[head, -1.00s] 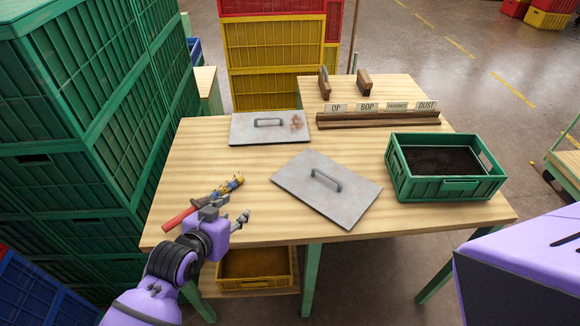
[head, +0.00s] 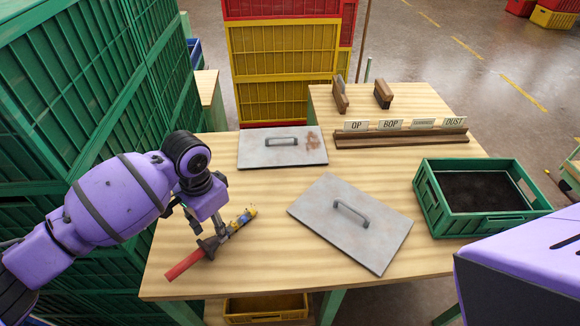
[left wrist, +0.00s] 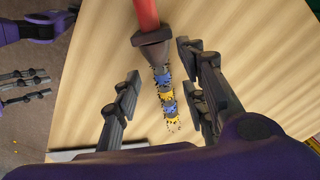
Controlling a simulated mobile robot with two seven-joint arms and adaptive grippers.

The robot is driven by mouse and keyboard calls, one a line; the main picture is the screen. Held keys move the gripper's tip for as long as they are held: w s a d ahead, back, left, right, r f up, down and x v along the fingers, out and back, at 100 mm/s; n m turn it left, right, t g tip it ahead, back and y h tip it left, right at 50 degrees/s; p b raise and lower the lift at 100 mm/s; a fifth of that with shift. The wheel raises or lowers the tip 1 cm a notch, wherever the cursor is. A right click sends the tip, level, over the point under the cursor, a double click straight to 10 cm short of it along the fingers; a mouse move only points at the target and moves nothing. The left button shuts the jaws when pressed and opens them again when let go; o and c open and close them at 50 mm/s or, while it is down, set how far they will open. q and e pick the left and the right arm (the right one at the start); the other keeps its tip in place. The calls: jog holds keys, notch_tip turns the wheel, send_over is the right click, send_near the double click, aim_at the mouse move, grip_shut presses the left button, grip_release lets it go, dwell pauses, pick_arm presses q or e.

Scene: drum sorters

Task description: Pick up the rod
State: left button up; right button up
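The rod (head: 185,264) lies at the left front of the table, with a red handle, a dark collar and a bristly yellow and blue end. It also shows in the left wrist view (left wrist: 147,14), handle at the top. My left gripper (head: 208,228) reaches down over the rod near its collar. In the left wrist view my left gripper (left wrist: 163,95) is open, with a finger on each side of the bristly end and a gap to both. My right gripper (left wrist: 48,83) shows at the left edge of that view, its fingers apart and empty.
Two grey lids with handles lie on the table (head: 240,255), one at the back (head: 255,155) and one in the middle (head: 375,240). A green crate (head: 490,225) with dark contents stands at the right. A wooden label rack (head: 400,139) is behind. Stacked green crates (head: 95,90) rise at the left.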

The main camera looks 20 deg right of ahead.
aim_at(214, 242)
pick_arm(q)
notch_tip(214, 242, down, 4)
jog(key=shift+d+f, duration=0.15)
jog(key=shift+f, duration=0.1)
grip_shut()
jog(key=shift+r, duration=0.1)
